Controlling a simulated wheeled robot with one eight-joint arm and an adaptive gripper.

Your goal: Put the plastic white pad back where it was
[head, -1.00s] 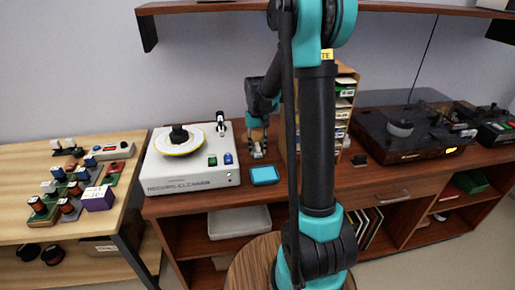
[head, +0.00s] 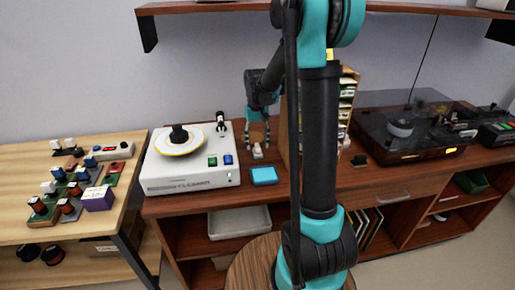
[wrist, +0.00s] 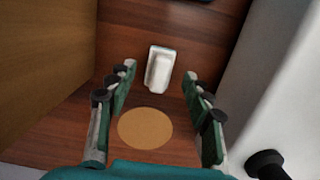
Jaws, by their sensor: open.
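The white pad (wrist: 160,68) is a small, rounded white piece lying on the brown wooden top, in the wrist view beyond a flat tan disc (wrist: 145,128). It also shows in the head view (head: 257,152), just below the fingers. My gripper (wrist: 160,76) is open, its two teal and grey fingers spread left and right, with the pad between and slightly beyond their tips. In the head view my gripper (head: 258,144) points down above the pad and appears clear of it. The tan disc is not visible in the head view.
A white machine (head: 190,180) with a round plate stands left of the pad. A blue pad (head: 264,176) lies in front. A wooden rack (head: 346,110) stands close on the right, a turntable (head: 410,132) beyond it. A shelf (head: 205,7) hangs above.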

